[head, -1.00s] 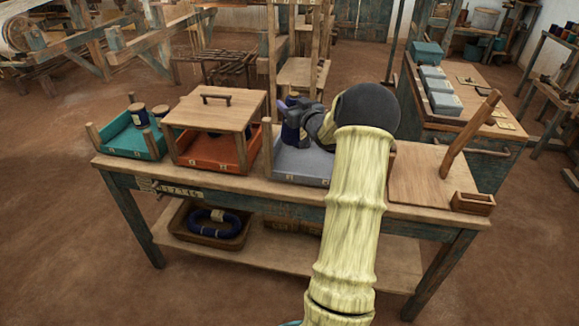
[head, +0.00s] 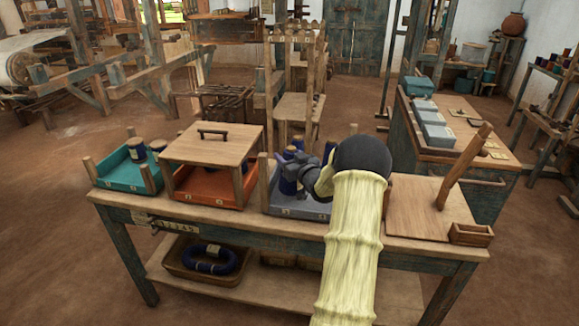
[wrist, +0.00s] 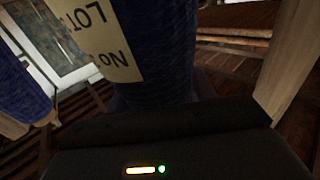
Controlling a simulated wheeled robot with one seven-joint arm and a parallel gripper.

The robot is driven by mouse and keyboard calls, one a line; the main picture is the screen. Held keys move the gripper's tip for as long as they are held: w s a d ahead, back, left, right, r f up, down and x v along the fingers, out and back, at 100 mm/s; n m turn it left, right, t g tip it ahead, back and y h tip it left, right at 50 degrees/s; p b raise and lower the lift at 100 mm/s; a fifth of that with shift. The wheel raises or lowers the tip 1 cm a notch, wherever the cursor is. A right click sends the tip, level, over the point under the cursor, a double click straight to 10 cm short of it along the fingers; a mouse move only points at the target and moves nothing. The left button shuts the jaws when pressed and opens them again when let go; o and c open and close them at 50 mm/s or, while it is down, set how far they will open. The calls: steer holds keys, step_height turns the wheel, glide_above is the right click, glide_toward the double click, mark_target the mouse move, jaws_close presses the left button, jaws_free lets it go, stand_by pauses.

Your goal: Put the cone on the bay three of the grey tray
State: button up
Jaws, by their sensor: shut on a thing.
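A dark blue cone (head: 287,187) is in my gripper (head: 290,172), over the left part of the grey tray (head: 312,213). The fingers are shut around it. In the wrist view the held cone (wrist: 160,45) fills the middle, with a pale paper label reading "LOT No". A second blue cone (wrist: 20,85) stands at the left there. In the head view more dark blue (head: 298,144) shows above the fingers. My arm hides the tray's right part, and I cannot tell whether the cone touches the tray floor.
A wooden post (head: 263,180) stands at the tray's left edge. To the left are an orange tray (head: 207,190) under a wooden cover (head: 210,143) and a teal tray (head: 125,172) with blue cones. A leaning wooden stick (head: 463,165) and small box (head: 471,233) are at right.

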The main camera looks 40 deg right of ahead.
step_height(320, 180, down, 4)
steer(key=shift+w+a+r, duration=0.1)
steer(key=shift+w+r, duration=0.05)
steer(key=shift+r, duration=0.1)
steer(key=shift+f, duration=0.1)
steer(key=o, duration=1.4)
steer(key=shift+o, duration=0.2)
steer(key=s+a+b, duration=0.1)
steer(key=s, duration=1.1)
steer(key=shift+a, duration=0.3)
steer(key=shift+s, duration=0.1)
